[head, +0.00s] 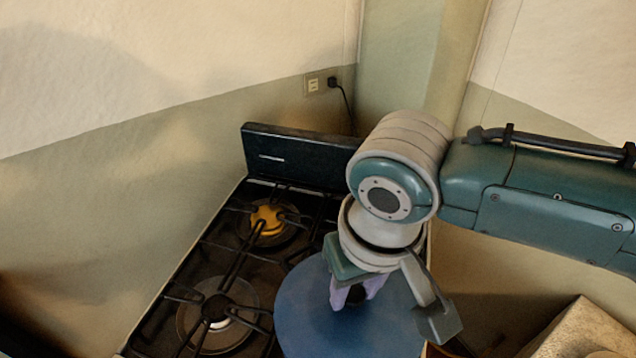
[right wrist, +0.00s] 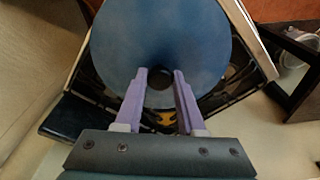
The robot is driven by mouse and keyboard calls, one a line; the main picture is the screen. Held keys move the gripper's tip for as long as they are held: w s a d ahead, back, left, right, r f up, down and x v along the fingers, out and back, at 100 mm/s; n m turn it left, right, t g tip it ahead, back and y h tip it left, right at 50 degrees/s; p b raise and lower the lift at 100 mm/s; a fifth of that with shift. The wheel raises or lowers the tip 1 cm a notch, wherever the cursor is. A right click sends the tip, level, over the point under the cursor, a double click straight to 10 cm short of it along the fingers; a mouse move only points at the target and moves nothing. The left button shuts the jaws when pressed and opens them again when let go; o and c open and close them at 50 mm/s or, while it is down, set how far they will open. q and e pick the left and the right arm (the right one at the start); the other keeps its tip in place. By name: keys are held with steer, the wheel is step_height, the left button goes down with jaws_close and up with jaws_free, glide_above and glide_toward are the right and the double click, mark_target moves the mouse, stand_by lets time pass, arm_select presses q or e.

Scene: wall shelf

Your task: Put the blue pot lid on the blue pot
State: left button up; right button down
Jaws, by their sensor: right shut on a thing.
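The blue pot lid (head: 312,318) is a round, flat blue disc over the right front part of the stove. It also shows in the right wrist view (right wrist: 160,35). In the right wrist view the fingers (right wrist: 160,78) stand on either side of that knob. I cannot make out the blue pot in either view; the lid hides what lies under it. I cannot tell whether the lid rests on anything. My left gripper is not in view.
The black gas stove (head: 183,296) has open burners at the left, one with a yellow-orange cap (head: 267,220). Its dark back panel (head: 295,155) stands near the wall. A light box-like thing (head: 585,335) is at the lower right.

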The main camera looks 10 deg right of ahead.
stand_by(0.3)
steer(key=c, duration=0.6)
jaws_free()
steer(key=o, duration=0.6)
steer(key=shift+c, duration=0.2)
step_height(320, 180, up, 4)
steer(key=p, duration=0.4)
steer(key=shift+f, duration=0.15)
steer(key=shift+r+p, duration=1.65)
steer(key=shift+p, duration=0.3)
steer(key=shift+a, duration=0.1)
